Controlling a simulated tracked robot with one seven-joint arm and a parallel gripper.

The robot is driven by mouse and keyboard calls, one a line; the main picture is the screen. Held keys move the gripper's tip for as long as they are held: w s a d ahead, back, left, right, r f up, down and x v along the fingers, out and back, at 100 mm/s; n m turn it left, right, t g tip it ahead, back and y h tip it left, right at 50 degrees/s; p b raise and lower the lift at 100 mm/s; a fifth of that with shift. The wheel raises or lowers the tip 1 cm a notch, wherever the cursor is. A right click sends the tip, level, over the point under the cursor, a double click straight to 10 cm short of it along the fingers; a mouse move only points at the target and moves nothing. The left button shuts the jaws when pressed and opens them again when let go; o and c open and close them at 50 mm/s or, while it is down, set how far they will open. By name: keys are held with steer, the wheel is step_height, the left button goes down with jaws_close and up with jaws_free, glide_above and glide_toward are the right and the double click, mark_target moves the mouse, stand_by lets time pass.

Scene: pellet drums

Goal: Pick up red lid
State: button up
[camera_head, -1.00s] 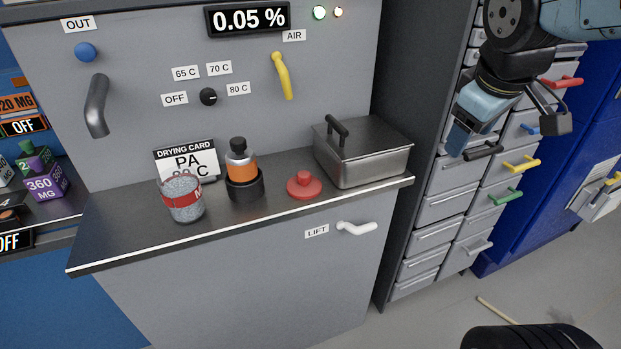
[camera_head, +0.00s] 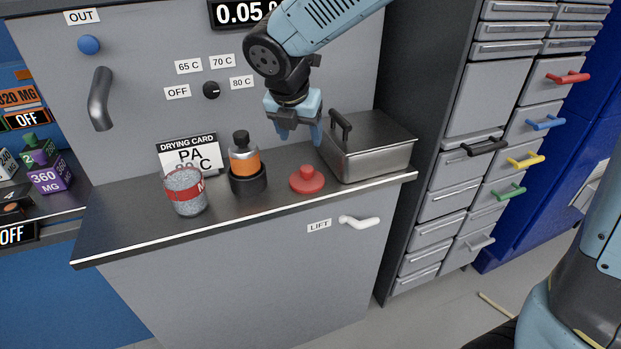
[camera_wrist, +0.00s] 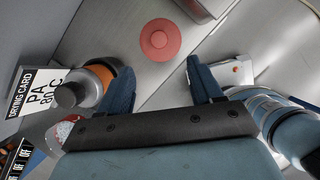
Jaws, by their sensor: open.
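The red lid (camera_head: 307,180) lies flat on the dark counter, its knob pointing up, between the bottle and the metal box. In the wrist view the red lid (camera_wrist: 160,39) is ahead of the fingertips, a little above the gap between them. My gripper (camera_head: 300,137) is above the lid and slightly to its left in the picture, with its fingers pointing down. In the wrist view my gripper (camera_wrist: 162,72) has its two blue fingers apart with nothing between them. The lid is fully visible and not touched.
A bottle with an orange band (camera_head: 243,162) stands in a black holder left of the lid. A lidded metal box (camera_head: 372,157) with a black handle stands close on the right. A pellet cup (camera_head: 185,192) and drying card (camera_head: 190,156) are further left. A white LIFT handle (camera_head: 360,222) sits below the counter edge.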

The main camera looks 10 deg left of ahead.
mark_target(307, 168)
steer(key=x, duration=1.3)
steer(key=shift+a+f, duration=0.2)
steer(key=shift+f, duration=0.25)
steer(key=shift+s, duration=0.1)
steer(key=c, duration=1.1)
